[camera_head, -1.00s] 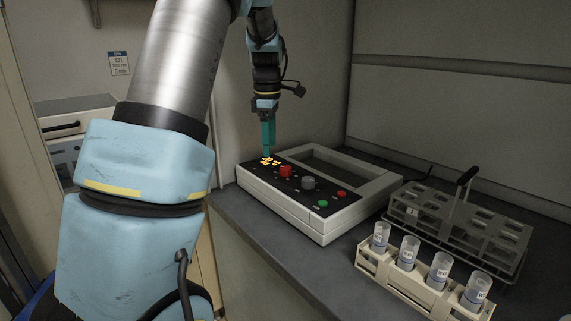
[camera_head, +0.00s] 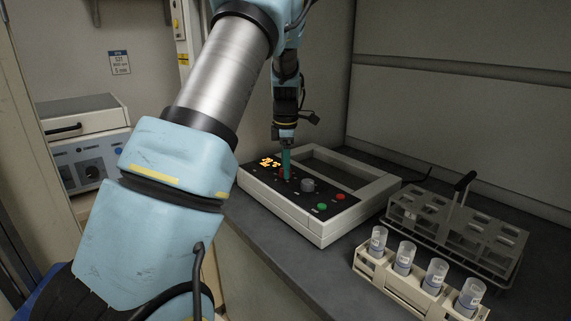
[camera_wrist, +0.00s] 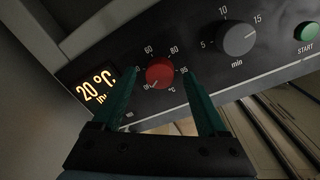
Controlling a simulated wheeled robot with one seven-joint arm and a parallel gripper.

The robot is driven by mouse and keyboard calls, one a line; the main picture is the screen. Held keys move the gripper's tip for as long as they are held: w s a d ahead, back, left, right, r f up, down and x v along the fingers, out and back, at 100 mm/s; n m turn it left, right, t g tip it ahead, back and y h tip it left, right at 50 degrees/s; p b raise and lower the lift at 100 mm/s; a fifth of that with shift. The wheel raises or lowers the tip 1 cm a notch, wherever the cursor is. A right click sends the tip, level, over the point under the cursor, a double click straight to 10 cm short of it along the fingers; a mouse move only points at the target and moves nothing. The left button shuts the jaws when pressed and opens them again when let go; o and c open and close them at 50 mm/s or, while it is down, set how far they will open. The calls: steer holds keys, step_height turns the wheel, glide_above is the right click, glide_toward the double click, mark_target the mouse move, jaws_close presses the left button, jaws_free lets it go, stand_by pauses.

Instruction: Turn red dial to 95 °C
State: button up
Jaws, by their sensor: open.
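The red dial (camera_wrist: 159,74) is on the dark panel of the heating device. In the wrist view it sits between the two open teal fingers of my gripper (camera_wrist: 162,88). Marks around it read OFF, 60, 80 and 95, with °C below; its white pointer line appears to be at the lower left, near OFF.
The grey minutes dial (camera_wrist: 238,38) and the green START button (camera_wrist: 306,31) are close by on the panel. A red button (camera_head: 340,196) is also there. A tube rack (camera_head: 405,273) with capped tubes and a grey metal rack (camera_head: 455,225) stand to the right.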

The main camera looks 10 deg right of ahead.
steer(key=shift+f, duration=0.35)
steer(key=shift+c, duration=0.4)
jaws_close()
